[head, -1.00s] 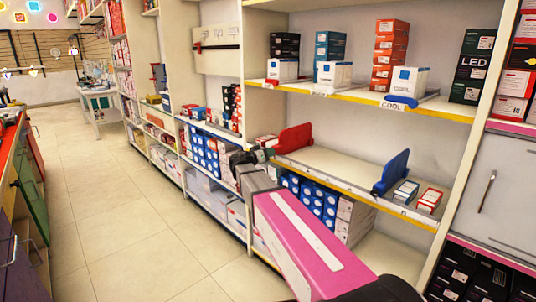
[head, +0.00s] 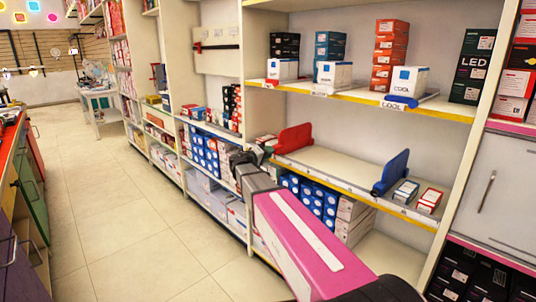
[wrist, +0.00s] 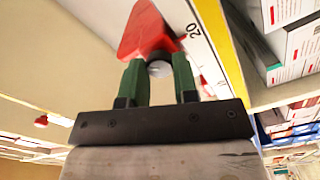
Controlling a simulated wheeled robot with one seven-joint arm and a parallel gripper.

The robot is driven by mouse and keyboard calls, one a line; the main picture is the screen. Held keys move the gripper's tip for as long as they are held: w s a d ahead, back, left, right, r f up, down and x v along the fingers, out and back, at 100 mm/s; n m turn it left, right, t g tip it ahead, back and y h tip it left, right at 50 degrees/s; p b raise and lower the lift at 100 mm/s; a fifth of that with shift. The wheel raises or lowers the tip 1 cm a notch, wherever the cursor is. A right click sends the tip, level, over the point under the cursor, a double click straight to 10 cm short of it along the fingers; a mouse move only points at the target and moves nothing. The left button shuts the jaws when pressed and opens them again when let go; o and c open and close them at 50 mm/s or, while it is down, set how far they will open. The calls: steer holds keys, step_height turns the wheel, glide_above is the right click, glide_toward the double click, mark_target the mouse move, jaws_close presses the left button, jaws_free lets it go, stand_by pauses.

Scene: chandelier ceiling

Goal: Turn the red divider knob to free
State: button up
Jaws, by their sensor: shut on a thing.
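The red divider (head: 295,138) stands upright at the left end of the middle shelf (head: 335,168). It also shows in the wrist view (wrist: 148,30), above the fingers. In the head view my gripper (head: 262,152) is at the shelf's front edge, just left of the divider. The knob is hidden there, and its turn position cannot be read.
A blue divider (head: 391,172) stands farther right on the same shelf, beside small boxes (head: 428,200). The shelf between the dividers is bare. The upper shelf (head: 345,95) holds several stacks. The aisle floor (head: 120,200) is clear.

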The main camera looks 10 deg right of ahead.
steer(key=n, duration=0.9)
steer(key=shift+n, duration=0.4)
stand_by(0.4)
steer(key=o, duration=0.9)
steer(key=shift+s+a, duration=0.1)
steer(key=v, duration=1)
steer(key=shift+s+a, duration=0.2)
steer(key=shift+a, duration=0.1)
steer(key=shift+d+f, duration=0.1)
